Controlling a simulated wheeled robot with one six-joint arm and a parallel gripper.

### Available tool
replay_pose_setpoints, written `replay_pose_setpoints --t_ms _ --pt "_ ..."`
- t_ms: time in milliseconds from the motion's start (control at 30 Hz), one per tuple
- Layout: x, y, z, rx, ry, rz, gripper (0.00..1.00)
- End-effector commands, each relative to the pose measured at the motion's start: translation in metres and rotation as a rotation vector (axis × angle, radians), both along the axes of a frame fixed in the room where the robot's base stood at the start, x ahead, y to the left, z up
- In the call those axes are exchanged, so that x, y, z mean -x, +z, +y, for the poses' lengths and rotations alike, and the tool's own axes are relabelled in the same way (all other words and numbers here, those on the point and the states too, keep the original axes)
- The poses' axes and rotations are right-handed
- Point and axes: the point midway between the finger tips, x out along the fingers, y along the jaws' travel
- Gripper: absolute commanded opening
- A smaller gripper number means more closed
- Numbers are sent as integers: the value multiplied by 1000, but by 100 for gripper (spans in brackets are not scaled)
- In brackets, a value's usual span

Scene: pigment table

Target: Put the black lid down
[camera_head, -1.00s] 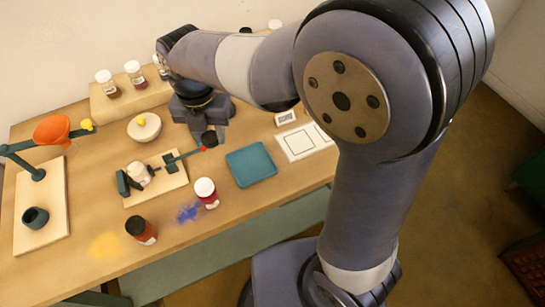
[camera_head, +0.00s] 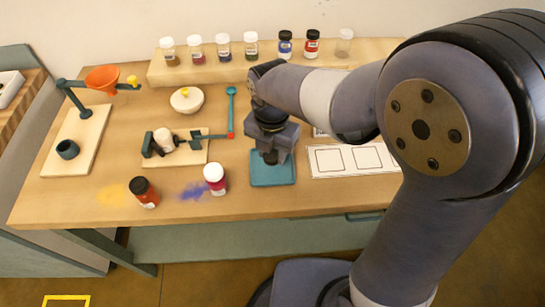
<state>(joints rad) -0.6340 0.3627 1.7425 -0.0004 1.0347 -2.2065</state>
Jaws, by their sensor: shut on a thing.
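My gripper (camera_head: 271,150) points down over the teal tray (camera_head: 272,181) and is shut on the black lid (camera_head: 271,158). The lid shows as a small dark piece below the jaws, partly hidden by them. It is over the tray; I cannot tell whether it touches the tray's floor. My arm and gripper cover the tray's back part.
Several jars stand on the back shelf. A marked white sheet (camera_head: 343,160) lies right.

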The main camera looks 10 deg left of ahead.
Motion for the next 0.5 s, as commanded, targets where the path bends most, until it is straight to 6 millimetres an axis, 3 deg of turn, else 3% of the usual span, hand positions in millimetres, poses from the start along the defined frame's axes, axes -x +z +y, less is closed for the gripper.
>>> replay_pose_setpoints --t_ms 200,500 --pt "0 -27 0 2 0 3 16" --pt "0 -29 0 1 0 1 16"
